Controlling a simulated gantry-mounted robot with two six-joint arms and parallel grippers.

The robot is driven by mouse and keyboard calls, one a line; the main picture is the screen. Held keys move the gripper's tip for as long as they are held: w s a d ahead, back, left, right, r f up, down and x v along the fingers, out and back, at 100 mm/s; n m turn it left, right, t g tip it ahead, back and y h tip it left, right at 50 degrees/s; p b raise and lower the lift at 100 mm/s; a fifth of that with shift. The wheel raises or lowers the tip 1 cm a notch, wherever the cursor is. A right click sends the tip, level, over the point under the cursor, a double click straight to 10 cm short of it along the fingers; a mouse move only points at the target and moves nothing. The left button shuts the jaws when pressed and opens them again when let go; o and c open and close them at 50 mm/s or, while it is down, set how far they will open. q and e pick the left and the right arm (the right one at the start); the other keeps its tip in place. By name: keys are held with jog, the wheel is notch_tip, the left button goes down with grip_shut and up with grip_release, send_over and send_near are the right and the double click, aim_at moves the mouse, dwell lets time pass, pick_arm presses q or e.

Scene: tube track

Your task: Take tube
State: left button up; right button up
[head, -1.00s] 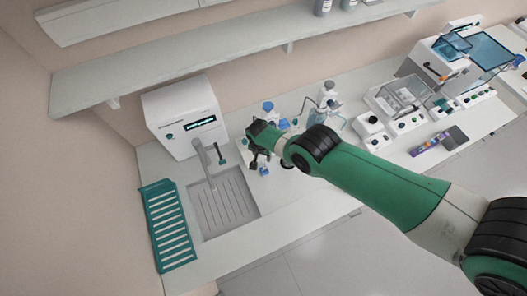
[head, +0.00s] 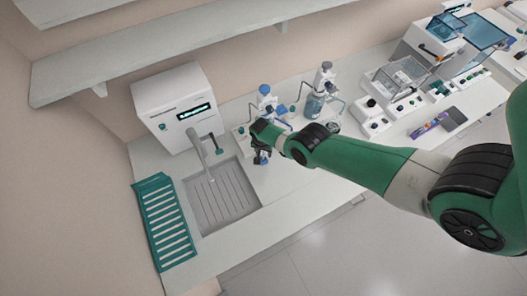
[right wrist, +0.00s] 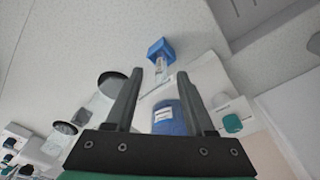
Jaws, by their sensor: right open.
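A small clear tube with a blue square cap (right wrist: 160,48) shows in the right wrist view, just beyond the fingertips and between their lines. My right gripper (right wrist: 158,72) is open and empty, its fingers apart on either side, with the tube not gripped. In the head view my right gripper (head: 262,159) points down over the bench to the right of the sink. The tube is largely hidden there by the gripper. My left gripper is not in view.
A blue cylinder (right wrist: 170,118) stands behind my fingers in the right wrist view. In the head view are the sink (head: 222,197), a teal rack (head: 164,222), a white machine (head: 177,105) and a blue-topped dispenser (head: 265,91). The bench front is clear.

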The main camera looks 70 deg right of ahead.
jog(key=shift+d+f, duration=0.1)
jog(key=shift+f, duration=0.5)
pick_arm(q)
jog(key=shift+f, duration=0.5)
pick_arm(e)
jog(key=shift+w+r, duration=0.1)
jog(key=shift+r, duration=0.05)
grip_shut()
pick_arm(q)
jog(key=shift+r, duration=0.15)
pick_arm(e)
jog(key=shift+r, duration=0.15)
